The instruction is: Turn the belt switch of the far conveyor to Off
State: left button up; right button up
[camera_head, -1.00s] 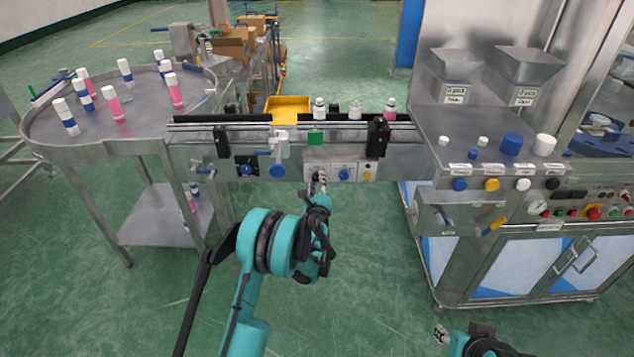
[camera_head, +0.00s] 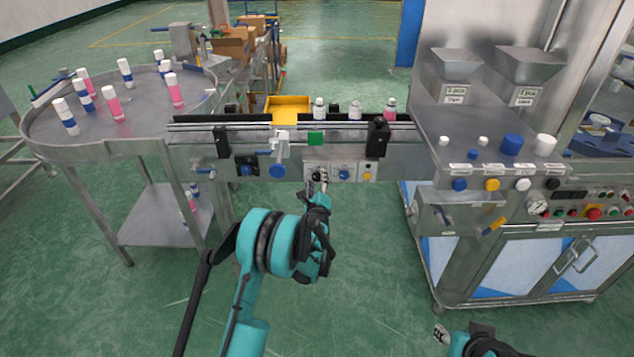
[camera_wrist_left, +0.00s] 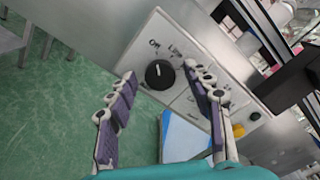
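The belt switch is a black round knob with a white pointer mark on a light panel of the conveyor front. It shows in the left wrist view (camera_wrist_left: 160,74) and small, by my fingertips, in the head view (camera_head: 316,175). My left gripper (camera_wrist_left: 160,72) is open, one finger on each side of the knob in the picture. Contact with the knob cannot be made out. In the head view my left gripper (camera_head: 318,186) is at the panel. My right gripper (camera_head: 440,334) is low at the bottom edge, its opening unclear.
A blue knob (camera_head: 343,175) and a yellow button (camera_head: 366,176) sit right of the switch. Bottles (camera_head: 355,111) stand on the conveyor (camera_head: 225,150). A round table (camera_head: 45,128) with several bottles is left; a steel machine (camera_head: 425,130) is right.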

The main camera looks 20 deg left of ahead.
pick_arm(q)
jog(key=v, duration=0.7)
jog(key=shift+s, duration=0.25)
jog(key=shift+s+d, duration=0.1)
jog(key=shift+d, duration=0.05)
